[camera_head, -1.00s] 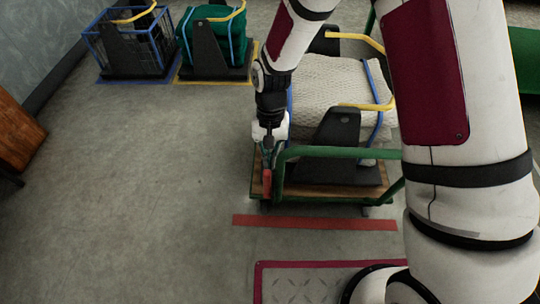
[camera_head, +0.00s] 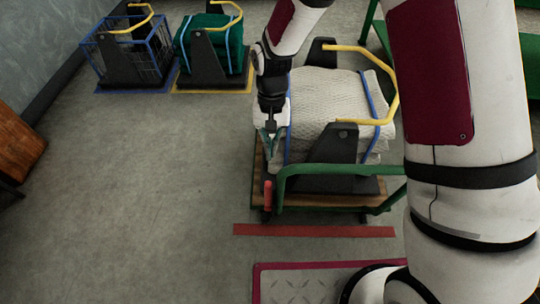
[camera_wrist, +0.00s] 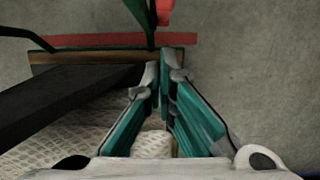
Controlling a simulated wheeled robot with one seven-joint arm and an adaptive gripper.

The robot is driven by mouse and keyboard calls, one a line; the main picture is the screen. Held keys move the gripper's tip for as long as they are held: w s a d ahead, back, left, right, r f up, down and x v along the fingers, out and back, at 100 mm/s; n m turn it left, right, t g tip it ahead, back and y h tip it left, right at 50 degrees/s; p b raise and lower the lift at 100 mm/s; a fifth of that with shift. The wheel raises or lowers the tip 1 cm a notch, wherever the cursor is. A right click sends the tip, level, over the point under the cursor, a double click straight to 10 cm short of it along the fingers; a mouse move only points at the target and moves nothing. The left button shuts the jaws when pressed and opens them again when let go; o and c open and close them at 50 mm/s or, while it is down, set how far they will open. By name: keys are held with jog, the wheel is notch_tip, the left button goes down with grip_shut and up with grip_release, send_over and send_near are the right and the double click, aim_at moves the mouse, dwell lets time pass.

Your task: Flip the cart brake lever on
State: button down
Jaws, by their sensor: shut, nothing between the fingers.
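The cart (camera_head: 330,198) has a wooden deck, green rails and a bundled pale net (camera_head: 322,100) on it. A red-gripped lever (camera_head: 268,196) stands upright at the cart's near left corner, beside the green rail. Part of its red grip shows at the top of the wrist view (camera_wrist: 165,12). My gripper (camera_head: 270,157) is above the deck's left edge, beyond the lever and apart from it. In the wrist view its teal fingers (camera_wrist: 165,75) are closed with nothing held. The lever's lower mount is too small to make out.
Black brackets with yellow bars (camera_head: 372,121) and blue straps hold the net. A red floor strip (camera_head: 315,230) lies in front of the cart. A blue cage (camera_head: 155,65) and a green bundle (camera_head: 212,55) stand at the back. The floor left of the cart is clear.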

jog(key=shift+p+v, duration=0.6)
jog(key=shift+v, duration=1.6)
jog(key=shift+s+r, duration=0.15)
jog(key=shift+s, duration=0.05)
